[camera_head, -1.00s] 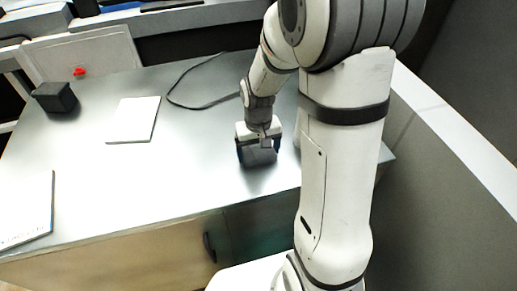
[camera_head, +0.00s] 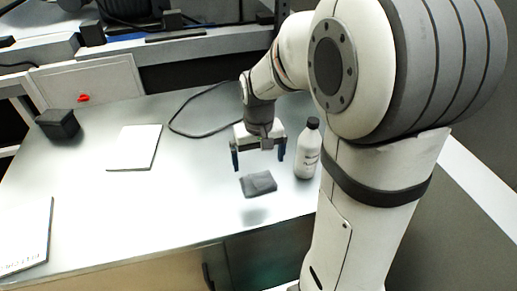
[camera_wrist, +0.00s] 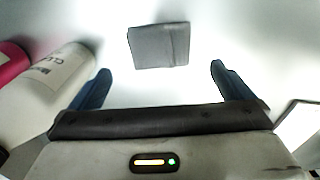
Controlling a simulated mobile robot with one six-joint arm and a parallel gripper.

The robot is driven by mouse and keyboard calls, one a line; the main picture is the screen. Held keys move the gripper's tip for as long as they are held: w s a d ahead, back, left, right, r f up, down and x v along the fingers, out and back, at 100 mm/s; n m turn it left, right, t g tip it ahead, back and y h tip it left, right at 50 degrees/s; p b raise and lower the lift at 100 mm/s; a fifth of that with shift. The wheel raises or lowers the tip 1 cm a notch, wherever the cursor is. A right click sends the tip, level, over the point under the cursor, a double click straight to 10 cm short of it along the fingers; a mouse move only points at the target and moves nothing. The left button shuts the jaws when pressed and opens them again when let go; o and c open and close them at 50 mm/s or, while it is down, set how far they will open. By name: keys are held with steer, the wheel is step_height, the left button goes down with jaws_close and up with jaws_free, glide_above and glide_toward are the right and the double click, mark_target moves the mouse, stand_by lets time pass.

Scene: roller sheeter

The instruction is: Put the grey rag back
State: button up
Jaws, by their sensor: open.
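The grey rag (camera_head: 258,184) lies folded flat on the metal table, near its front edge and left of the white bottle. My gripper (camera_head: 258,162) is open and empty, just behind and above the rag in the head view, apart from it. In the wrist view the rag (camera_wrist: 159,45) lies beyond the two spread blue fingertips of my gripper (camera_wrist: 160,70), with nothing between them.
A white bottle with a dark cap (camera_head: 307,150) stands close to the right of my gripper. A black cable (camera_head: 185,128) curves behind. A white pad (camera_head: 134,147), a black box (camera_head: 58,124) and a booklet (camera_head: 28,240) lie to the left. The table's middle is clear.

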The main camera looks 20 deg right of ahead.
steer(key=s+r+t, duration=0.3)
steer(key=s+r, duration=0.3)
steer(key=s, duration=0.7)
steer(key=shift+s+r, duration=0.2)
steer(key=shift+s, duration=0.1)
steer(key=shift+c, duration=0.6)
